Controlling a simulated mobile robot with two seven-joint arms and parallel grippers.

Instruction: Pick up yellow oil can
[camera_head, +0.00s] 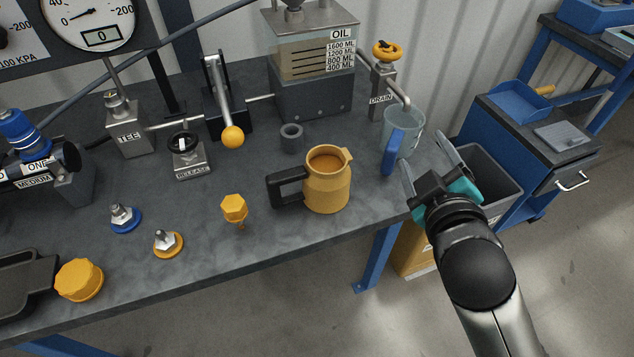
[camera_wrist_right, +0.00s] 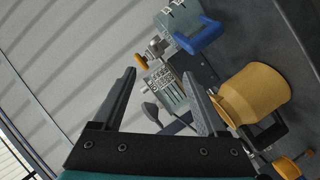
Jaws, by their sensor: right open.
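The yellow oil can (camera_head: 328,182) stands upright on the dark bench top, with its open top showing, a black handle on its left and a small spout at its upper right. It also shows in the right wrist view (camera_wrist_right: 254,95), to the right of the fingers. My right gripper (camera_head: 430,168) is open and empty, at the right edge of the bench, to the right of the can and apart from it. Its two fingers (camera_wrist_right: 163,85) show in the right wrist view with nothing between them. My left gripper is not in view.
A clear jug with a blue handle (camera_head: 393,150) stands close to my right gripper, under the drain pipe. A yellow hex plug (camera_head: 234,207) lies left of the can.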

